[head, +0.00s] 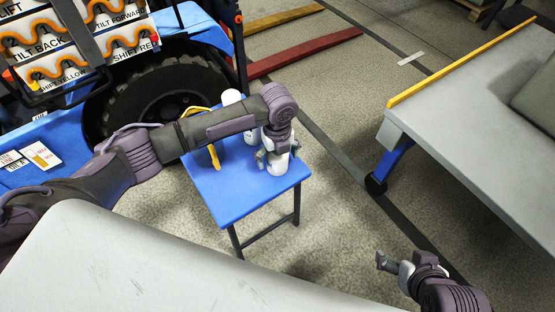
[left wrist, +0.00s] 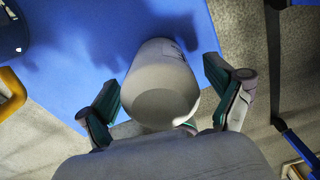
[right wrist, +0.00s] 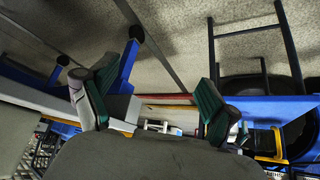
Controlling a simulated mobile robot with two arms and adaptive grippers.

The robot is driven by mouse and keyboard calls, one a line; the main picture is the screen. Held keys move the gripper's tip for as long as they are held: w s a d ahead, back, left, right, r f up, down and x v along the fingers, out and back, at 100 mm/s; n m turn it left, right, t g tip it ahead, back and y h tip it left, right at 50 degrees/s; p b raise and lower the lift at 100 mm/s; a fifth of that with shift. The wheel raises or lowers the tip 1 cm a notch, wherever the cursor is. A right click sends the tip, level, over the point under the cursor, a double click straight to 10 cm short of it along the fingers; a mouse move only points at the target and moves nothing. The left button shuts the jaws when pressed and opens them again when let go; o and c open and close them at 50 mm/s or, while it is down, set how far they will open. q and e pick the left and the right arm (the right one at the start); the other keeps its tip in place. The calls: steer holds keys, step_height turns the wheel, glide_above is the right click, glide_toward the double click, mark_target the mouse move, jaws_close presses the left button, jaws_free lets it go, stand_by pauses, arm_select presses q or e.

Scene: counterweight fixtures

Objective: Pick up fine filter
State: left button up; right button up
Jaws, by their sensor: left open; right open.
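A white cylinder, which I take for the fine filter (head: 277,164), stands on the small blue table (head: 235,195) near its right corner. My left gripper (head: 278,151) is above it and hides its top in the head view. In the left wrist view the white cylinder (left wrist: 160,85) lies between the two spread fingers of my left gripper (left wrist: 160,75), with its pale round end towards the camera. A gap shows beside the fingers; I cannot tell whether either one touches it. My right gripper (head: 392,263) is open and empty over the floor, away from the table.
Another white container (head: 231,97) stands further back on the table, partly hidden by my left arm. A yellow curved item (head: 214,156) is at the table's left. A blue vehicle with a large tyre (head: 165,100) is behind. A grey platform (head: 470,110) with yellow edge is right.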

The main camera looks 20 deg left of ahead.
arm_select(q)
steer(key=shift+f, duration=0.5)
steer(key=c, duration=1.4)
steer(key=shift+r, duration=0.1)
